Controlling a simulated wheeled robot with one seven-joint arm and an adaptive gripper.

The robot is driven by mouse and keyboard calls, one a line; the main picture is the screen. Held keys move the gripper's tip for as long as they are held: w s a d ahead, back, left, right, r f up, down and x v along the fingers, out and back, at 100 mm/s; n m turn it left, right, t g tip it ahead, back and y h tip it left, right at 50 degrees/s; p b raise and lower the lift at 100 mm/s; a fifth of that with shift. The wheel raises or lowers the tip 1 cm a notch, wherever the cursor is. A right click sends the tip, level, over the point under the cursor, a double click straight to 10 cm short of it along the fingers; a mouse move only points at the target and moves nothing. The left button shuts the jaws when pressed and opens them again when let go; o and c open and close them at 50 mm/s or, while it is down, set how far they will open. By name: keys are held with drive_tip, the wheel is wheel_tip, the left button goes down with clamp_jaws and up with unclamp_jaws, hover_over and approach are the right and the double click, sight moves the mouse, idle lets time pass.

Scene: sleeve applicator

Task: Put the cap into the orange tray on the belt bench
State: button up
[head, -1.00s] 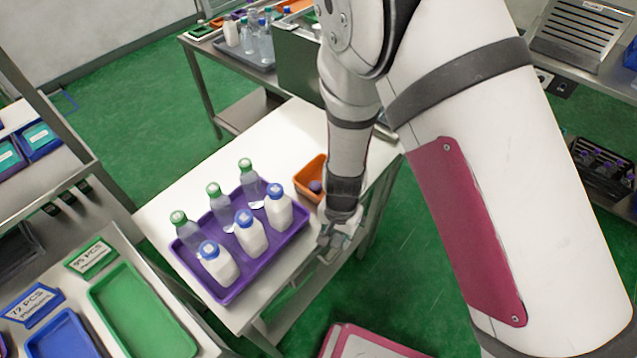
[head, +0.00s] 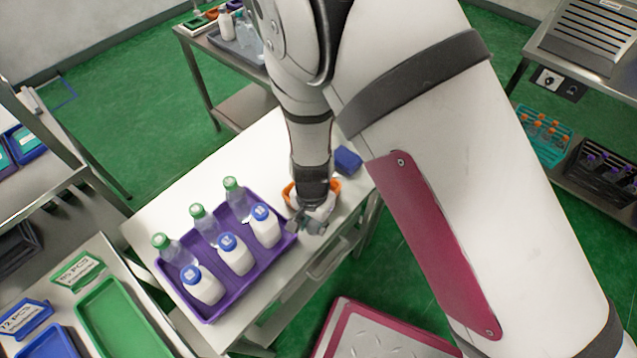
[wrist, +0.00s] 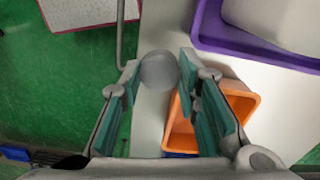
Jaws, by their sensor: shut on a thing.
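My gripper (head: 308,226) is over the front edge of the white bench, at the near side of an orange bin (head: 337,187) that it partly hides. In the wrist view a round grey cap (wrist: 158,70) sits between the fingertips of my gripper (wrist: 160,76), and the fingers are shut on it. The orange bin (wrist: 244,96) shows to the right of the fingers there, partly behind one finger. The cap cannot be made out in the head view. An orange tray (head: 212,13) shows on the far bench at the top; which bench is the belt bench is not clear.
A purple tray (head: 208,311) with several green-capped and blue-capped bottles stands left of my gripper. A blue box (head: 348,160) is behind the orange bin. A grey tray (head: 228,48) of bottles is on the far bench. Green floor lies right of the white bench.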

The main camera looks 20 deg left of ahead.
drive_tip(key=w+a+b, duration=0.1)
drive_tip(key=w+b, duration=0.1)
drive_tip(key=w, duration=0.2)
drive_tip(key=w+a+f+b, duration=0.1)
drive_tip(key=w+a+b, duration=0.1)
drive_tip(key=w, duration=0.3)
drive_tip(key=w+a+b, duration=0.1)
drive_tip(key=w+b, duration=0.3)
drive_tip(key=shift+w+a+f, duration=0.2)
drive_tip(key=shift+a+f, duration=0.15)
drive_tip(key=shift+w+a, duration=0.15)
drive_tip(key=shift+w, duration=0.15)
wheel_tip(320, 180, down, 3)
drive_tip(key=b, duration=0.3)
drive_tip(key=shift+f, duration=0.2)
drive_tip(key=shift+r, duration=0.1)
drive_tip(key=o, duration=0.7)
